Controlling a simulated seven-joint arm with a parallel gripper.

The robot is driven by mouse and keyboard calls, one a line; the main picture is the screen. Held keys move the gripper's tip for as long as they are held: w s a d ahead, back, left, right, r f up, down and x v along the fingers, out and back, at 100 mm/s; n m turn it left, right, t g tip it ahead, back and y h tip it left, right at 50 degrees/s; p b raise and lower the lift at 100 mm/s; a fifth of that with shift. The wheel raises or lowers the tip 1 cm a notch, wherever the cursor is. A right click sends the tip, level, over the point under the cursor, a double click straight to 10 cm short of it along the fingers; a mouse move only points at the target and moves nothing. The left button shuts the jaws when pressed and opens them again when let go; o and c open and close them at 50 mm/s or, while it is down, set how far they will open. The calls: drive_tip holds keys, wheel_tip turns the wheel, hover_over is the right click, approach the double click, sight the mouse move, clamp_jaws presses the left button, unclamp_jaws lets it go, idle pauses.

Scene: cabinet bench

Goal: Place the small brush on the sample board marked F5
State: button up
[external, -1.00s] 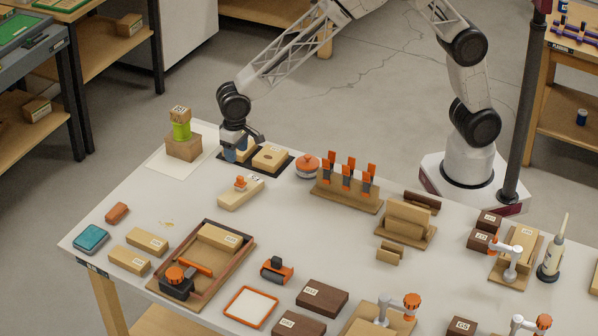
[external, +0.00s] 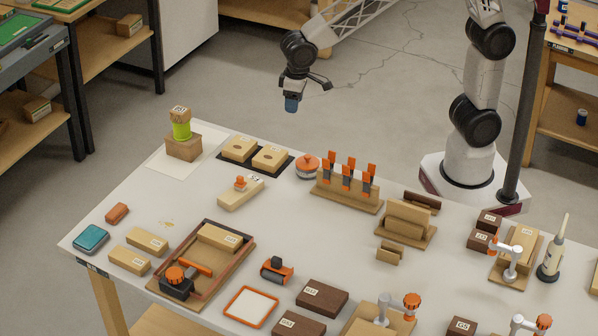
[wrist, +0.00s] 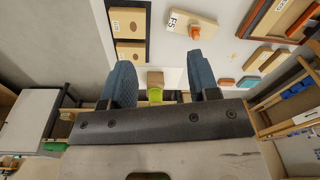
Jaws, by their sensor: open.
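The sample board marked F5 (wrist: 181,16) is a pale wooden board; in the external view it lies on the bench (external: 234,201) behind the framed tray. A small piece with an orange top (external: 240,183) stands on it, also in the wrist view (wrist: 195,32); it looks like the small brush, but its details are too small to be sure. My gripper (external: 291,105) is raised in the air beyond the bench's back edge, apart from the board. In the wrist view its blue fingers (wrist: 158,65) are spread with nothing between them.
A black tray with two wooden blocks (external: 255,156) lies behind the board. A wooden stack with a green band (external: 182,132) stands left on a white sheet. An orange round pot (external: 307,166) and a rack of orange-handled tools (external: 345,192) stand right. Bench left of the board is mostly clear.

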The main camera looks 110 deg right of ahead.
drive_tip(key=s+r+n+t, duration=0.1)
drive_tip(key=s+r+n, duration=0.2)
drive_tip(key=s, duration=3.2)
drive_tip(key=n, duration=0.2)
drive_tip(key=shift+s+r+n+t, duration=0.2)
drive_tip(key=shift+s+n+t, duration=0.1)
